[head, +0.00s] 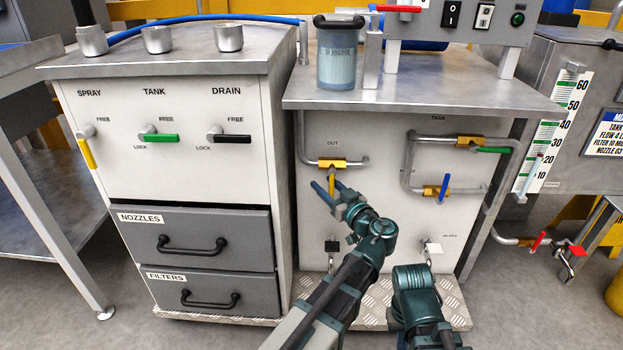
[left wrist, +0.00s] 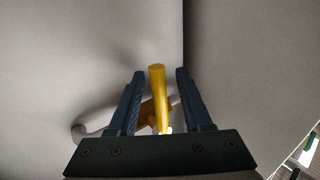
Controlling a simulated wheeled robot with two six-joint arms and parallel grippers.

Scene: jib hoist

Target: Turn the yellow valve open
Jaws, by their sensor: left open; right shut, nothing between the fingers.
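The yellow valve (head: 333,163) sits on the OUT pipe on the white front panel in the head view. Its yellow lever (head: 332,180) points down, across the horizontal pipe. My left gripper (head: 328,187) is at this lever with its fingers open. In the left wrist view the lever (left wrist: 157,85) stands between the two open dark fingers (left wrist: 160,102), with a gap on each side. My right arm shows at the lower right of the head view, but its fingers do not show.
A green-handled valve (head: 493,150) and a blue-handled valve (head: 444,187) are on the pipe to the right. A black switch (head: 331,246) and a white one (head: 433,248) are lower on the panel. A drawer cabinet (head: 213,240) stands to the left, with another yellow lever (head: 87,153) under SPRAY.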

